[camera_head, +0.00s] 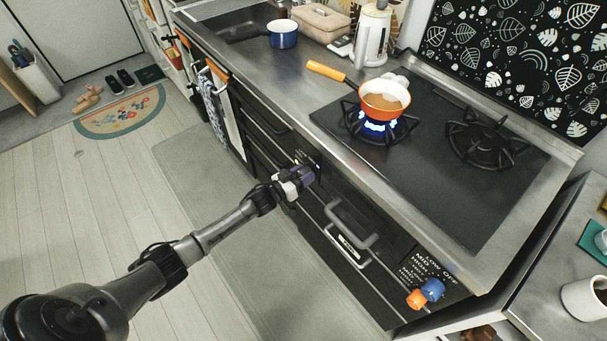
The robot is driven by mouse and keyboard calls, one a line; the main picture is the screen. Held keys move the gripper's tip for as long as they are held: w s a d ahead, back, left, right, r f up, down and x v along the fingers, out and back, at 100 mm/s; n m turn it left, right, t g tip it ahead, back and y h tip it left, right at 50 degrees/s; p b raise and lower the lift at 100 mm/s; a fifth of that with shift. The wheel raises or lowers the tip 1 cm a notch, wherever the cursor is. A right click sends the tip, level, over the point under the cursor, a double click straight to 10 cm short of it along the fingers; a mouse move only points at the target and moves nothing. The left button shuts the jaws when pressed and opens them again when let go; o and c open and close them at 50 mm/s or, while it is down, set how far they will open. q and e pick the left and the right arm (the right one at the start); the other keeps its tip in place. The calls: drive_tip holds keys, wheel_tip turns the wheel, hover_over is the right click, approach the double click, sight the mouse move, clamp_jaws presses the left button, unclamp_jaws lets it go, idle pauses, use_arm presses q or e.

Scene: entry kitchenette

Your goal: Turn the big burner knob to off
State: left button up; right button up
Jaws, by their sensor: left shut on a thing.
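My left gripper (297,181) is at the left end of the stove's front panel, shut on a small purple knob (305,173). The fingers cover most of this knob, so its pointer is hidden. White lettering shows just above it, too small to read. The left burner (354,126) is lit with a blue flame under an orange pan (385,98) holding brown contents. An orange knob (416,299) and a blue knob (433,289) are at the panel's right end, below white lettering with LOW and OFF. My right gripper is out of view.
The right burner (484,141) is unlit and bare. A grey bar handle (350,228) sticks out of the stove front, right of my gripper. A blue pot (283,34) and a white kettle (373,35) stand on the counter. The floor before the stove is clear, with a grey mat (262,262).

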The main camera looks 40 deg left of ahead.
use_arm(q)
drive_tip(key=c, duration=0.3)
drive_tip(key=m, duration=0.2)
drive_tip(key=shift+m, duration=1.9)
drive_tip(key=shift+d, duration=0.1)
drive_tip(key=o, duration=0.9)
